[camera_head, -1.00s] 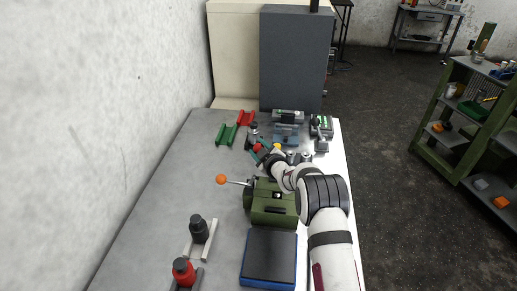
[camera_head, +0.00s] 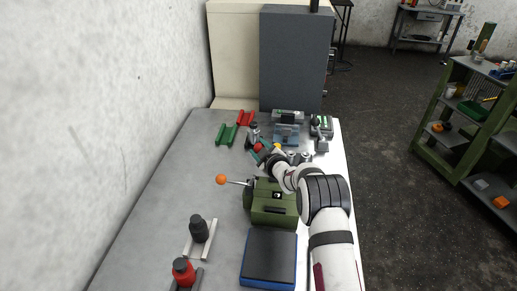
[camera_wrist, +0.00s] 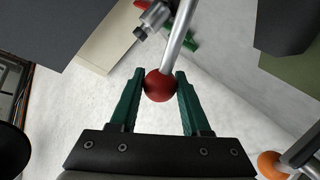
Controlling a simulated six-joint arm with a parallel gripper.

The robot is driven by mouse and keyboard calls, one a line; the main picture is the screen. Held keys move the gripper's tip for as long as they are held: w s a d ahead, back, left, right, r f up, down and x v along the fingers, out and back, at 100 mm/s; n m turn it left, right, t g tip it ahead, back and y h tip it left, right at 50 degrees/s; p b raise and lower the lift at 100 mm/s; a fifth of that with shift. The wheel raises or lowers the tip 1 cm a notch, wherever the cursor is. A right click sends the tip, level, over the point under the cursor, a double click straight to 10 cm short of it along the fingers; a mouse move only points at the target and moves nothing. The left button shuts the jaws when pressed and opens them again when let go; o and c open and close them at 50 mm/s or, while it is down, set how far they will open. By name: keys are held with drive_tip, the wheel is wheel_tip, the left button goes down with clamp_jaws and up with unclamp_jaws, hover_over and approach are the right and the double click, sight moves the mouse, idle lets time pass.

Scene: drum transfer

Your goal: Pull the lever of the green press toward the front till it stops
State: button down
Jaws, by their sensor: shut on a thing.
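The green press (camera_head: 272,208) stands on the bench in the head view, left of my arm. Its lever points left and ends in an orange ball (camera_head: 221,179); this ball also shows at the lower right of the wrist view (camera_wrist: 272,164). My gripper (camera_head: 262,151) is beyond the press, away from the orange ball. In the wrist view its green fingers (camera_wrist: 160,92) are shut on a red ball (camera_wrist: 160,86) at the end of a metal rod (camera_wrist: 178,40). The red ball also shows in the head view (camera_head: 258,147). The rod's base is unclear.
Green (camera_head: 227,134) and red (camera_head: 245,117) brackets and grey-blue devices (camera_head: 287,130) are at the back. The bench's left middle is clear.

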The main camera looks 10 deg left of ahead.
drive_tip(key=d, duration=0.1)
drive_tip(key=d+r+m+t+y, duration=0.1)
drive_tip(key=d+m, duration=0.1)
drive_tip(key=shift+d+r+y, duration=0.3)
drive_tip(key=shift+d+y, duration=0.1)
drive_tip(key=shift+d+r+m, duration=0.15)
drive_tip(key=shift+d, duration=0.65)
drive_tip(key=shift+d+r+m, duration=0.15)
drive_tip(key=shift+d, duration=0.75)
drive_tip(key=shift+c, duration=1.9)
unclamp_jaws()
drive_tip(key=v, duration=1.5)
drive_tip(key=shift+s, duration=0.35)
drive_tip(key=shift+f, duration=0.1)
